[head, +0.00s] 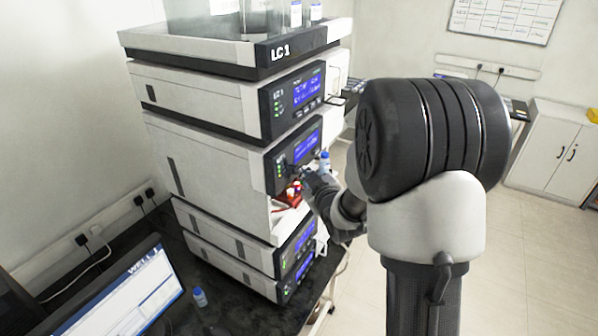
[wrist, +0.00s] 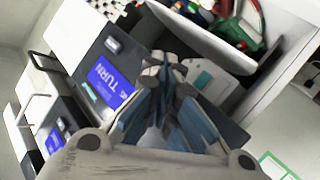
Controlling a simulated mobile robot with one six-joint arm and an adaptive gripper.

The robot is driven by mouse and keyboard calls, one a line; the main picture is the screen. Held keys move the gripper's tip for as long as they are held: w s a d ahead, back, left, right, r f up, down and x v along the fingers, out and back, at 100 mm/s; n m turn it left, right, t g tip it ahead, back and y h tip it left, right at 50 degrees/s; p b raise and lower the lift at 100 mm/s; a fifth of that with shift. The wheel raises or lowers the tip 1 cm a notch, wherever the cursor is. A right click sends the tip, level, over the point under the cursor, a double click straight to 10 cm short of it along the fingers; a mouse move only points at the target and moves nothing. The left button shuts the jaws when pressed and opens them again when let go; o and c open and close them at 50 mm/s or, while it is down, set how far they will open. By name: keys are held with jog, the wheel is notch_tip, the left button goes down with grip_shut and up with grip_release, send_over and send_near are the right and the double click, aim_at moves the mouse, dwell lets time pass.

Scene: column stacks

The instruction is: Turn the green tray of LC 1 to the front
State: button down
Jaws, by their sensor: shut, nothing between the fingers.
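The LC 1 stack (head: 195,110) stands on a dark bench in the head view, with its name on the top unit. My gripper (head: 304,178) is at the front of its middle unit, by the blue display. In the wrist view my gripper (wrist: 163,72) is shut and empty, its tips over the dark front panel beside a lit display (wrist: 110,82) reading "TURN". I cannot tell whether the tips touch the panel. Part of the green tray (wrist: 231,32) shows inside the open bay at the top, with red and white parts around it. The rest of it is hidden.
A white edge (wrist: 200,38) runs along the bay close to my fingers. In the head view a blue-capped bottle (head: 325,163) stands near my gripper. A monitor (head: 125,295) and a small bottle (head: 200,297) are on the bench. Floor at right is clear.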

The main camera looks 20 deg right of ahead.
dwell(0.4)
jog(key=shift+s+d+b, duration=0.35)
jog(key=shift+s+d, duration=0.1)
jog(key=shift+s, duration=0.2)
jog(key=shift+d, duration=0.1)
jog(key=s+d, duration=0.1)
jog(key=s, duration=0.1)
jog(key=s+d+b, duration=0.1)
jog(key=s+d, duration=0.1)
dwell(5.4)
jog(key=s+a+f+m+g+b, duration=0.1)
jog(key=s+a+f+g+b, duration=0.2)
jog(key=s, duration=0.7)
jog(key=s+a+f+m+g+b, duration=0.2)
jog(key=s+a+f+g+b, duration=0.1)
jog(key=s+a+f+b, duration=0.4)
jog(key=s+a+f+m+g+y+b, duration=0.1)
jog(key=s+a+f+g+b, duration=0.3)
jog(key=s+a+b, duration=0.3)
jog(key=s+f+b, duration=0.1)
jog(key=s+b, duration=0.2)
jog(key=s, duration=0.4)
jog(key=shift+s+a, duration=0.3)
jog(key=shift+s, duration=0.1)
